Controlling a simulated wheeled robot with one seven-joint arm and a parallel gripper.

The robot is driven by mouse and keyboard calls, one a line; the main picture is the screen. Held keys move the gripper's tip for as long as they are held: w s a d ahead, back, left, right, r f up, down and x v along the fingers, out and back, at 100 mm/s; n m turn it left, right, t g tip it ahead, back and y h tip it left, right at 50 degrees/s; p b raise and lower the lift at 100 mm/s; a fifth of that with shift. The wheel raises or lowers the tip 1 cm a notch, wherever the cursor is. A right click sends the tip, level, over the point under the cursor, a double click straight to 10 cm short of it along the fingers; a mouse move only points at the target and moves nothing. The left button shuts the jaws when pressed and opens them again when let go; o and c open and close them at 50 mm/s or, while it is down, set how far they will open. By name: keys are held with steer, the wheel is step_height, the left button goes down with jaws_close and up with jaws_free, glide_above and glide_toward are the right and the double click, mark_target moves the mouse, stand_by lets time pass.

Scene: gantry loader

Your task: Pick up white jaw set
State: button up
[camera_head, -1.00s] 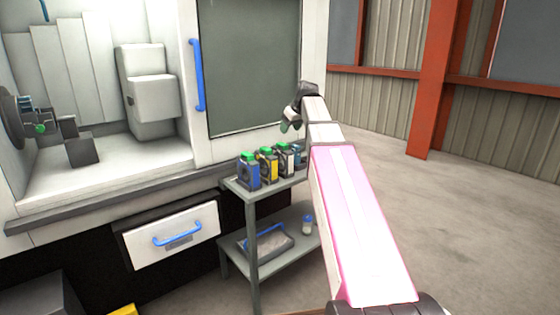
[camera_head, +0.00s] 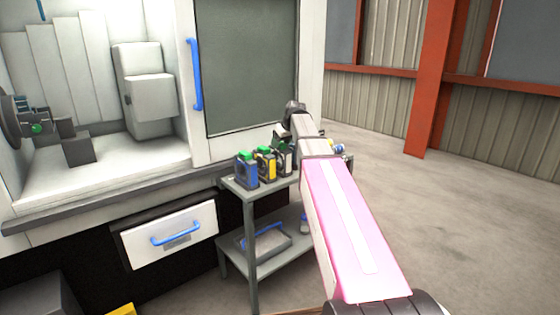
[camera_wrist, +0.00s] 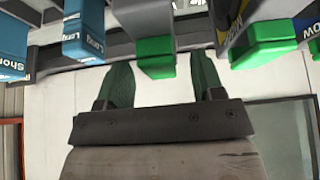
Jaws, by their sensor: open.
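The white jaw set (camera_head: 285,161) stands on the upper shelf of the cart, right of the yellow one and partly hidden by my arm. In the wrist view its green-tipped end (camera_wrist: 156,52) shows between my fingers in the picture, with a gap on each side. My gripper (camera_wrist: 162,68) is open and empty, with its two green fingers spread. In the head view my gripper (camera_head: 281,132) is just above the white jaw set, partly hidden by my wrist. I cannot tell how far the fingertips reach down beside it.
The yellow jaw set (camera_head: 265,164) and blue jaw set (camera_head: 246,171) stand close on the left. Light-blue pieces (camera_wrist: 85,30) are on the other side in the wrist view. The cart (camera_head: 238,188) stands against the machine with its blue door handle (camera_head: 195,75).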

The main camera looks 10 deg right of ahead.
jaws_close()
steer(key=shift+r, duration=0.2)
step_height(320, 180, up, 15)
steer(key=shift+f, duration=0.15)
stand_by(1.2)
